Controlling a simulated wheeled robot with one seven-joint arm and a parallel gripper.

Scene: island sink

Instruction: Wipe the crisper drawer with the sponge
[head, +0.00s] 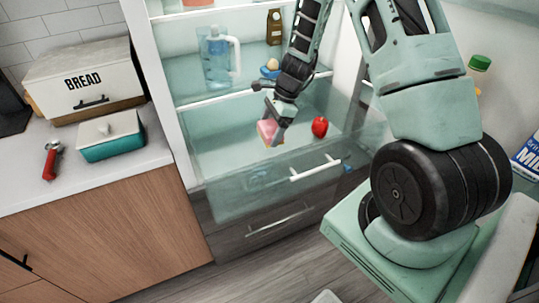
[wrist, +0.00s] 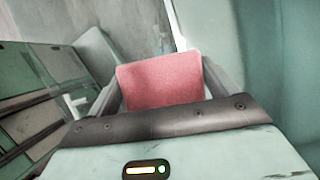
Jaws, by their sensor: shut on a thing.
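A pink sponge (head: 268,131) is held between the fingers of my gripper (head: 277,121), which is shut on it. The sponge also fills the space between the fingers in the wrist view (wrist: 160,80). The clear crisper drawer (head: 255,190) with a white handle (head: 315,169) is in the lower part of the open fridge. My gripper and the sponge are over the drawer area. Whether the sponge touches a drawer surface is unclear.
A red tomato-like item (head: 319,126) sits just right of my gripper. A clear pitcher (head: 218,60) and a brown bottle (head: 274,28) stand on the shelf above. The counter at left holds a bread box (head: 88,80) and a teal-and-white container (head: 110,137).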

